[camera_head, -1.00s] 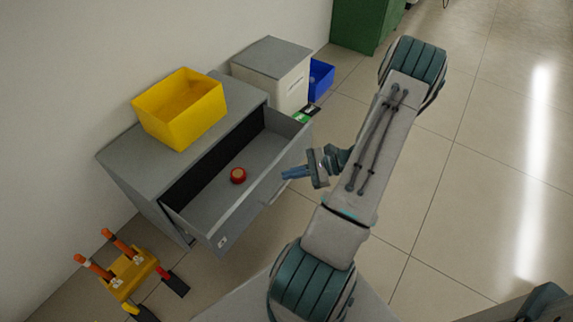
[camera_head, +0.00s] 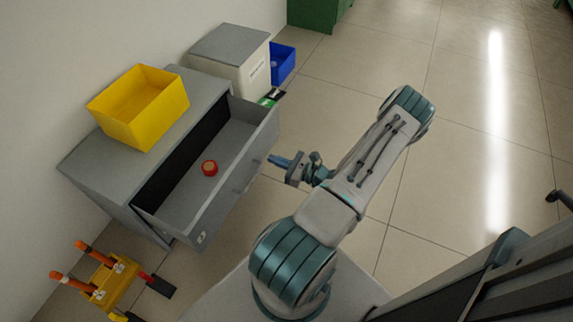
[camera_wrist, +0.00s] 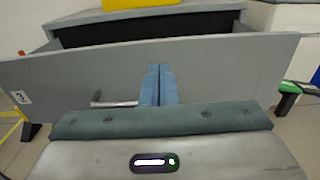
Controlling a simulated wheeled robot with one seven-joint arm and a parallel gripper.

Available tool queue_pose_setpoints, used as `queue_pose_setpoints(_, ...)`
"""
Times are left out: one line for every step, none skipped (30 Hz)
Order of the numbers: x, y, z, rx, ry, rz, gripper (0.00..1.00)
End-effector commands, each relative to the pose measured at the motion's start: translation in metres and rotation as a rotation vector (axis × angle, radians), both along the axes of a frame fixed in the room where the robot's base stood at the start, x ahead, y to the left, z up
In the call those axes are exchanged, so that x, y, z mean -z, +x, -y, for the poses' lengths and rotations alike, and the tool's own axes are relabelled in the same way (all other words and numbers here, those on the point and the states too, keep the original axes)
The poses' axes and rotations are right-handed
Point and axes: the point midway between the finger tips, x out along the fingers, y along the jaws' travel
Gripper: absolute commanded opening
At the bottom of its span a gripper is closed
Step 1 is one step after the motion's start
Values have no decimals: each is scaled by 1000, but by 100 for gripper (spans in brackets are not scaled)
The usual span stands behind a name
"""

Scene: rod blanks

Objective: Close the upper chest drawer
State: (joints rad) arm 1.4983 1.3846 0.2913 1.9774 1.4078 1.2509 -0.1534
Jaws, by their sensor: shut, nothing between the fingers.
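The upper chest drawer (camera_head: 226,180) is pulled well out of the grey chest (camera_head: 103,168). A round red object (camera_head: 209,168) lies inside it. In the wrist view the drawer's front panel (camera_wrist: 230,68) spans the picture, with a bar handle (camera_wrist: 112,104) left of the fingers. My gripper (camera_head: 272,160) is shut and empty, with blue fingers pointing at the outer face of the drawer front. The fingertips also show in the wrist view (camera_wrist: 159,70), in front of the panel. I cannot tell whether they touch it.
A yellow bin (camera_head: 140,105) stands on the chest top. A white cabinet (camera_head: 232,60) and a blue bin (camera_head: 282,62) stand behind. A yellow-orange stand (camera_head: 108,282) is on the floor at lower left.

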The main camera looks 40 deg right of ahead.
Motion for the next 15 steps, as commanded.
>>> queue_pose_setpoints(2, 11, -5, -4, 1, 2, 0)
queue_pose_setpoints(2, 17, -7, -3, 0, 2, 0)
queue_pose_setpoints(2, 25, -10, -4, -2, 2, 0)
queue_pose_setpoints(2, 30, -12, -4, -1, 1, 0)
queue_pose_setpoints(2, 35, -14, -4, 0, 2, 0)
queue_pose_setpoints(2, 42, -16, -3, -1, 1, 0)
queue_pose_setpoints(2, 46, -17, -3, -1, 0, 0)
queue_pose_setpoints(2, 50, -19, -4, -1, 1, 0)
queue_pose_setpoints(2, 55, -21, -4, -1, 1, 0)
queue_pose_setpoints(2, 58, -22, -3, -1, 0, 0)
queue_pose_setpoints(1, 61, -23, -2, -1, 0, 0)
queue_pose_setpoints(1, 64, -24, -3, -1, 0, 0)
queue_pose_setpoints(1, 65, -24, -2, -1, -1, 0)
queue_pose_setpoints(1, 67, -25, -2, -1, -1, 0)
queue_pose_setpoints(0, 68, -25, -2, -1, -1, 0)
